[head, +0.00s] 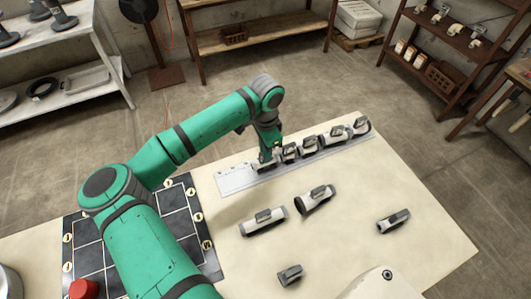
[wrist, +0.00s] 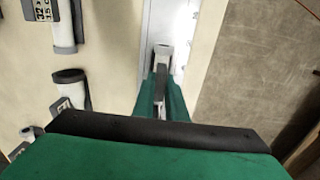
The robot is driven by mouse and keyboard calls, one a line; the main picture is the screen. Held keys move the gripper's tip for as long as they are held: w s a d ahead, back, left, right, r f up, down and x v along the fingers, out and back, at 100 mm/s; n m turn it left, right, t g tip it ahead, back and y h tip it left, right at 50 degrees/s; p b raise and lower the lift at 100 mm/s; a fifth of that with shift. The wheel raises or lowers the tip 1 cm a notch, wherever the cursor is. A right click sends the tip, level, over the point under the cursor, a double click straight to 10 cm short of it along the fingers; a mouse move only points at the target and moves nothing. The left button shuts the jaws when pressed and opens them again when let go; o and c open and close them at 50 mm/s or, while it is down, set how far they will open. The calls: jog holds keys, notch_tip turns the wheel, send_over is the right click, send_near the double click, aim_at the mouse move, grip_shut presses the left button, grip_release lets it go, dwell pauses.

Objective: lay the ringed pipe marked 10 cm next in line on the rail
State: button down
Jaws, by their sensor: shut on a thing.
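My gripper (head: 266,152) points down over the near part of the pale rail (head: 234,181) and is shut on a white and grey pipe (head: 264,166). The held pipe lies along the rail, at the left end of the row of pipes; I cannot tell whether it rests on the rail or is just above it. Its mark and rings cannot be read. In the wrist view the gripper (wrist: 160,92) hides much of the held pipe (wrist: 163,52), with the rail (wrist: 182,25) behind it. Several pipes (head: 311,147) sit in line on the rail to its right.
Loose pipes lie on the cream table (head: 430,255): two near the middle (head: 263,222) (head: 316,199), one at right (head: 394,221), a short one in front (head: 290,275). A dark gridded board (head: 205,262) and a red object (head: 84,289) are at left. The rail's left end is bare.

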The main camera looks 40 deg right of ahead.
jog(key=shift+f, duration=0.3)
jog(key=shift+f, duration=0.1)
jog(key=c, duration=1.8)
grip_release()
jog(key=shift+o, duration=0.2)
notch_tip(320, 180, up, 11)
jog(key=shift+w+f, duration=0.1)
jog(key=shift+w, duration=0.05)
jog(key=shift+s+d+r, duration=0.1)
jog(key=shift+s+r, duration=0.1)
jog(key=shift+r, duration=0.5)
